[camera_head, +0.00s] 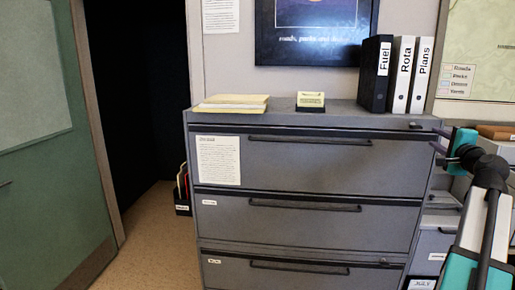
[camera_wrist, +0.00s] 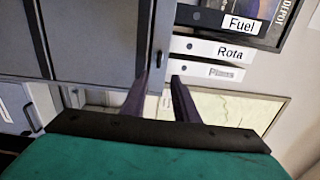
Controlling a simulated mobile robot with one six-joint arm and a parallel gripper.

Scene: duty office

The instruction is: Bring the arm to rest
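My gripper (camera_head: 436,139) is at the right of the head view, beside the upper right corner of the grey filing cabinet (camera_head: 310,222). Its two dark purple fingers point left toward the cabinet's side. Whether they touch it, I cannot tell. In the wrist view my gripper (camera_wrist: 159,88) shows its fingers apart with nothing held between them. The cabinet (camera_wrist: 95,35) fills the upper left of that view, turned on its side. My arm is raised and bent at the right edge of the head view.
Binders marked Fuel (camera_head: 375,75), Rota (camera_head: 403,75) and Plans (camera_head: 422,76) stand on the cabinet top, near my gripper. A paper stack (camera_head: 231,102) and a small card holder (camera_head: 310,101) lie further left. A green door (camera_head: 45,150) stands at the left, with clear floor (camera_head: 155,240) beside it.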

